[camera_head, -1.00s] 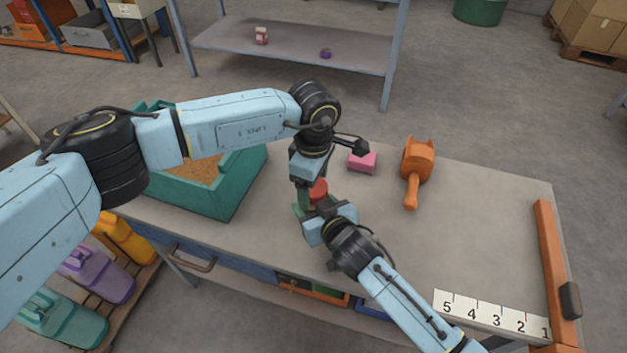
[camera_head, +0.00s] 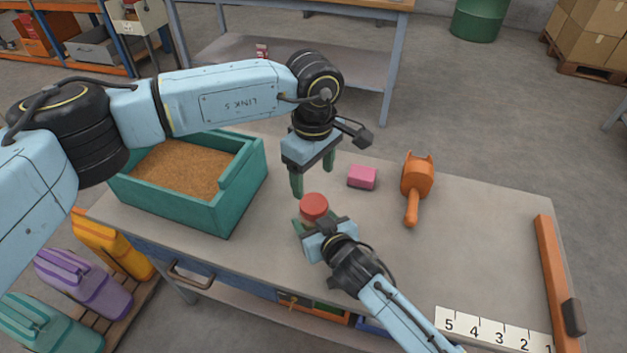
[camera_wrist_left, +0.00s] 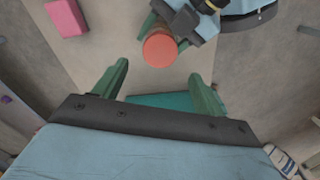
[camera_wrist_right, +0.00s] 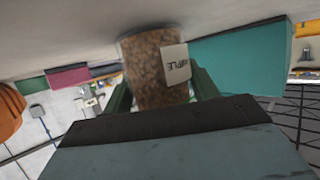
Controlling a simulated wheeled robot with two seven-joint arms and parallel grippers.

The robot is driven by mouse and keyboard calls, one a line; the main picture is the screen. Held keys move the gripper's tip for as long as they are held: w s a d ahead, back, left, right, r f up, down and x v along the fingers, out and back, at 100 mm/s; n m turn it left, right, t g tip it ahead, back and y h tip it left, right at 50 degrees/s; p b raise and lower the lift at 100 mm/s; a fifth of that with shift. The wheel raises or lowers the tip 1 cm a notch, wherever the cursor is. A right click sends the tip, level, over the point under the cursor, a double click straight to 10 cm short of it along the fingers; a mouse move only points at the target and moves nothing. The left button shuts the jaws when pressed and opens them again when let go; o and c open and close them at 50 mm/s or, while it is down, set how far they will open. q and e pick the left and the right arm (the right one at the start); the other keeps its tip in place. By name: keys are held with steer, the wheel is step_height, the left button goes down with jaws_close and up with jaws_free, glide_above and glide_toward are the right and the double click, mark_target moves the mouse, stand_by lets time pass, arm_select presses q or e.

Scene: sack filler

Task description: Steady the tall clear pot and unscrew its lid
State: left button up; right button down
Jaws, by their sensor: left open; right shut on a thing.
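The pot (camera_wrist_right: 152,62) is clear with a brown grainy filling and a white label; it shows in the right wrist view between my right fingers. Its red round lid (camera_head: 314,206) sits at its top in the head view, and also shows in the left wrist view (camera_wrist_left: 160,50). My right gripper (camera_wrist_right: 163,92) is shut on the pot's body and hides most of it from the head. My left gripper (camera_head: 313,176) is open and empty, pointing down above and a little behind the lid, apart from it. Whether the lid's thread is loose cannot be seen.
A teal box of brown grain (camera_head: 180,207) stands left on the table (camera_head: 470,250). A pink block (camera_head: 362,177) and an orange scoop-like tool (camera_head: 416,182) lie behind and right. A numbered strip (camera_head: 490,328) and an orange rail (camera_head: 556,275) are at the right.

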mark_target(314, 203)
arm_select(q)
steer(key=shift+f, duration=3.85)
steer(key=c, duration=1)
steer(key=n, duration=0.3)
steer(key=o, duration=1.1)
steer(key=shift+c, duration=0.2)
